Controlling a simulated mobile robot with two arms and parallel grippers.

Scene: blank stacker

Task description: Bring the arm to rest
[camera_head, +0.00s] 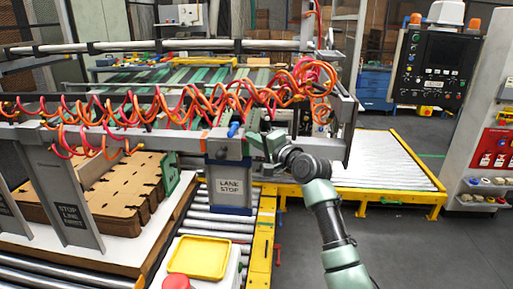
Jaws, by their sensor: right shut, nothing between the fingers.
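My right arm (335,235), pale green with dark joints, reaches up from the bottom right. Its gripper (252,132) is at the front rail of the stacker, just right of a blue knob (233,130) and above the blue box marked "LANK STOP" (230,186). The gripper is shut with nothing in it. Its fingertips are small and partly lost against the rail, so I cannot tell whether they touch the knob. My left gripper is out of view.
Coiled orange hoses (190,105) hang along the stacker rail (180,141). Brown cardboard blanks (110,190) lie stacked at left. A yellow tray (200,257) and red button (176,283) are below. A yellow-framed roller conveyor (380,165) and control panel (437,65) stand right. The lower-right floor is clear.

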